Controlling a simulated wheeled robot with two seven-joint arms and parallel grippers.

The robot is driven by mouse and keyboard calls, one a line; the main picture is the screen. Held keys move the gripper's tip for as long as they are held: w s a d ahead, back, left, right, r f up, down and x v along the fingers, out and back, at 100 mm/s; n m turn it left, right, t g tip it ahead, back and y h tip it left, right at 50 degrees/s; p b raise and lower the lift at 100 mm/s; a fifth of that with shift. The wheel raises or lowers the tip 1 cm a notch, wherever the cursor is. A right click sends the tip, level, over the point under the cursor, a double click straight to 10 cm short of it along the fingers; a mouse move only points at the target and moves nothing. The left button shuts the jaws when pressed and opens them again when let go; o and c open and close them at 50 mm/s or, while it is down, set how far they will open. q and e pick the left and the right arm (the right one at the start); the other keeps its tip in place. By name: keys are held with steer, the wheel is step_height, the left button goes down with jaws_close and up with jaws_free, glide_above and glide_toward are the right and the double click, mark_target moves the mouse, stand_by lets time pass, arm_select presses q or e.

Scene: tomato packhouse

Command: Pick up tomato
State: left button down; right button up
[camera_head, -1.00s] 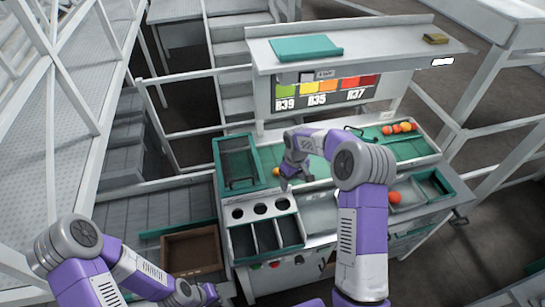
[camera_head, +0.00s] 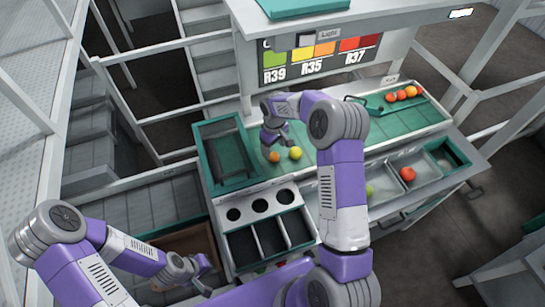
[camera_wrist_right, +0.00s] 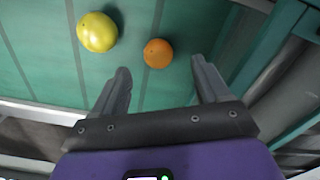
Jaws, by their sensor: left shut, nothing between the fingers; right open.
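An orange tomato (camera_head: 274,156) and a yellow-green tomato (camera_head: 296,153) lie close together on the green sorting surface. My right gripper (camera_head: 272,140) is open and empty just beside them. In the right wrist view the orange tomato (camera_wrist_right: 158,53) appears just beyond the gap between the open fingertips of the right gripper (camera_wrist_right: 160,68), and the yellow-green tomato (camera_wrist_right: 97,32) lies left of the fingers. My left gripper (camera_head: 207,277) is shut and empty, low at the left, over a brown crate (camera_head: 178,244).
A red tomato (camera_head: 408,174) and a green one (camera_head: 369,190) are in front bins. A dark-meshed green tray (camera_head: 228,153) stands left; three round holes (camera_head: 259,206) and open compartments (camera_head: 271,238) are in front.

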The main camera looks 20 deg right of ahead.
mark_target(274, 154)
steer(key=shift+s+f, duration=0.15)
steer(key=shift+f, duration=0.3)
steer(key=f, duration=0.5)
steer(key=shift+w+d+p, duration=0.15)
steer(key=shift+w+p, duration=0.05)
steer(key=shift+p, duration=0.2)
steer(key=shift+c, duration=0.3)
steer(key=c, duration=0.8)
step_height(274, 154, up, 10)
steer(key=shift+r+b, duration=0.1)
steer(key=shift+b, duration=0.25)
